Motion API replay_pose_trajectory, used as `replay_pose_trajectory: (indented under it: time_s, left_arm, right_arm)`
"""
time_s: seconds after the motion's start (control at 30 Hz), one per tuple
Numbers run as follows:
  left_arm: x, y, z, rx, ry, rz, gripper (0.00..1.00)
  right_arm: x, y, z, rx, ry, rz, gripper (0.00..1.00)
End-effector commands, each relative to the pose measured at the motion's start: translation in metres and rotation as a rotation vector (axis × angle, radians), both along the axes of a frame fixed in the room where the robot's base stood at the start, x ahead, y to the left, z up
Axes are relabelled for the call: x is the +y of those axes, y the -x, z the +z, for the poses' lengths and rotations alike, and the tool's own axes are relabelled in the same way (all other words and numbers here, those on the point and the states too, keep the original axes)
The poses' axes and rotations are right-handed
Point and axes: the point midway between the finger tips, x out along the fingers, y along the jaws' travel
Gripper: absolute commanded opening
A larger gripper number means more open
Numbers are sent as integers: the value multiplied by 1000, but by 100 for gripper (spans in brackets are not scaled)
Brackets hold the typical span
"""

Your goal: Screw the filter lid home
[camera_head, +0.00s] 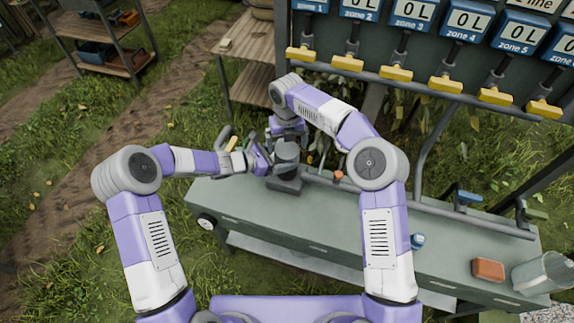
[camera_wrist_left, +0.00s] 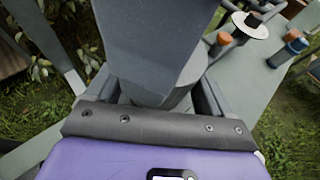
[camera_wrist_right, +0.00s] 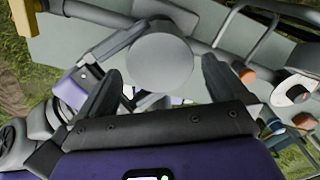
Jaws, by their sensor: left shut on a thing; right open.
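The filter is a dark grey upright cylinder (camera_head: 286,160) on a dark base (camera_head: 285,185) at the left end of the bench. Its round grey top, which looks like the lid (camera_wrist_right: 160,62), faces my right wrist camera. My left gripper (camera_head: 265,158) is shut on the filter body from the side; the grey body (camera_wrist_left: 155,50) fills the space between its fingers in the left wrist view. My right gripper (camera_wrist_right: 162,72) is open above the filter, its fingers on either side of the round top. I cannot tell whether they touch it, or how the lid sits.
The green-grey bench (camera_head: 330,225) runs to the right, with a rail along its back edge. An orange-brown block (camera_head: 488,270) and a clear container (camera_head: 543,272) stand at its right end. Zone meters with yellow handles (camera_head: 445,84) hang behind. A wooden table (camera_head: 245,55) stands back left.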

Motion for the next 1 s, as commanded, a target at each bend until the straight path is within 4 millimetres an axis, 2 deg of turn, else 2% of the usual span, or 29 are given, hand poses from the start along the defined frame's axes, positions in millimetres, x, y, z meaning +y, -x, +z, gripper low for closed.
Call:
replay_pose_trajectory:
  time_s: [0.2,0.4,0.77,0.8,0.9,1.0]
  left_arm:
    - [2,-1,0,-1,-2,5,0]
    - [2,-1,0,-1,-2,5,0]
    - [2,-1,0,-1,-2,5,0]
    - [1,-1,0,-1,-2,5,83]
    - [1,-1,0,-1,-2,4,99]
    - [1,-1,0,-1,-1,3,100]
  right_arm:
    - [0,0,37,-3,-1,-1,100]
    - [0,0,58,-2,0,-1,100]
    - [-1,0,64,-1,0,-1,100]
    - [-1,0,64,-1,0,-1,100]
    - [-1,0,64,-1,0,-1,100]
    - [-1,0,64,-1,0,-1,100]
